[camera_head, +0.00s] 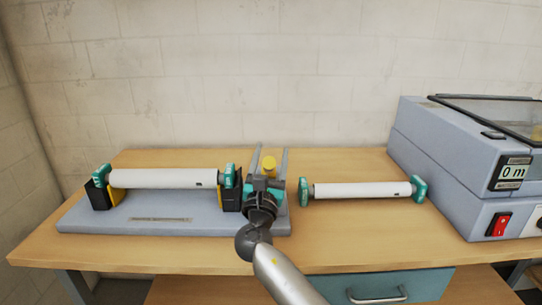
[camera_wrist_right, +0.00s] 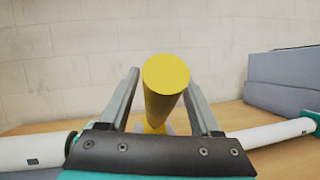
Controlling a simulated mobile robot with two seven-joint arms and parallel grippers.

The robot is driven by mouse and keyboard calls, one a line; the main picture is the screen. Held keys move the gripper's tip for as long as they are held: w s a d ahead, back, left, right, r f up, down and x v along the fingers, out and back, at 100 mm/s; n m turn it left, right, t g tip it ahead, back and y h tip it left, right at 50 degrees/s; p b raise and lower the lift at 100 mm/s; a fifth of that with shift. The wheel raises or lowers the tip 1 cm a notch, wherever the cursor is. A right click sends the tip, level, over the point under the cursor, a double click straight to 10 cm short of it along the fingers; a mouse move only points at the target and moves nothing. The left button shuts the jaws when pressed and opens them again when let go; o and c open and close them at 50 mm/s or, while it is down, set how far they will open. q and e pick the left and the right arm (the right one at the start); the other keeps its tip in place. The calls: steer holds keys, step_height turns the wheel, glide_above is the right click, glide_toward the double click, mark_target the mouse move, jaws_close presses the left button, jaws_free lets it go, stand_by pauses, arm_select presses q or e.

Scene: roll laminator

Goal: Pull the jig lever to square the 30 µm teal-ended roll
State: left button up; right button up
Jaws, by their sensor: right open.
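A white roll with teal ends (camera_head: 165,179) lies across the jig (camera_head: 75,223), a grey base with black-and-yellow end supports. A second teal-ended white roll (camera_head: 360,190) lies on the table to the right. Thickness labels are too small to read. The yellow-knobbed lever (camera_head: 269,167) stands at the jig's right end; its round yellow end also shows in the right wrist view (camera_wrist_right: 166,72). My right gripper (camera_head: 270,152) is open, its two grey fingers on either side of the lever, with gaps visible. My left gripper is not in view.
A grey laminator (camera_head: 430,165) with a red switch and a "0 m" display stands on the right of the wooden table (camera_head: 340,240). A blue drawer (camera_head: 380,290) is below the front edge. Bare tabletop lies in front of the right roll.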

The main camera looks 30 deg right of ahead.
steer(key=shift+c, duration=0.2)
jaws_close()
stand_by(1.1)
